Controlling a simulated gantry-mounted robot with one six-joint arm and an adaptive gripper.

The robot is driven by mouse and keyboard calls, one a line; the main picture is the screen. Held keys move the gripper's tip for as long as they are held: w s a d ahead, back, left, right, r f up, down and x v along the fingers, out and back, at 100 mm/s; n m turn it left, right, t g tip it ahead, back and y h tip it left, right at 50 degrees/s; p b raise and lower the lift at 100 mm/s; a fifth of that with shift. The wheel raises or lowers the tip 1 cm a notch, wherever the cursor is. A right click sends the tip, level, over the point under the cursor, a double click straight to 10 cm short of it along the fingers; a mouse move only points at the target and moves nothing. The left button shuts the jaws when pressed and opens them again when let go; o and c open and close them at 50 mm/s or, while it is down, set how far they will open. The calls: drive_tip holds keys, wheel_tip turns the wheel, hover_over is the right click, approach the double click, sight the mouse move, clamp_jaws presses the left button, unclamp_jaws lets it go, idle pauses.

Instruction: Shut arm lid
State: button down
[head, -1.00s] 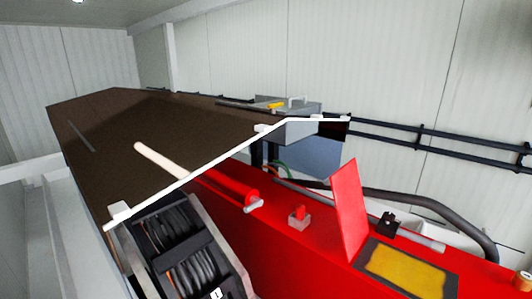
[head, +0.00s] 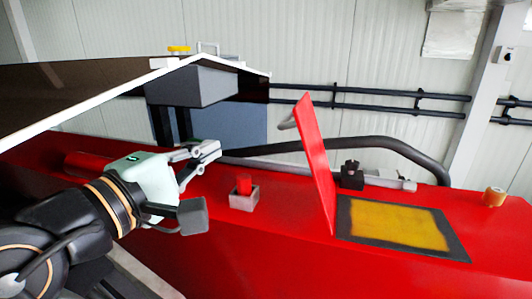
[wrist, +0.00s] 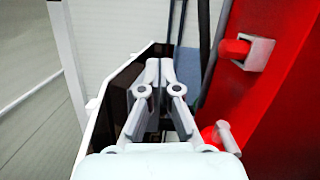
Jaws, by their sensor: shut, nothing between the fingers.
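The red lid (head: 316,165) stands raised on the red machine top, leaning slightly left, with a small grey handle (head: 287,122) on its left face. The lid stands along the left edge of a dark-framed yellow opening (head: 398,226), which is uncovered. My gripper (head: 210,149) is left of the lid in the head view, clear of it, with its fingers together and empty. The wrist view shows the closed fingers (wrist: 160,68); the lid is not visible there.
A red knob on a grey block (head: 243,197) stands between my gripper and the lid. A black clamp (head: 352,174) and a curved dark pipe (head: 400,147) lie behind the opening. A brown sloped cover (head: 60,90) with a white edge is at the left.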

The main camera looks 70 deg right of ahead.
drive_tip(key=s+d+r+p, duration=0.1)
drive_tip(key=s+d, duration=0.4)
drive_tip(key=d, duration=0.5)
drive_tip(key=shift+s+d+r+g+p, duration=0.3)
drive_tip(key=shift+s+r+p, duration=0.1)
drive_tip(key=shift+p, duration=0.5)
drive_tip(key=shift+r, duration=0.1)
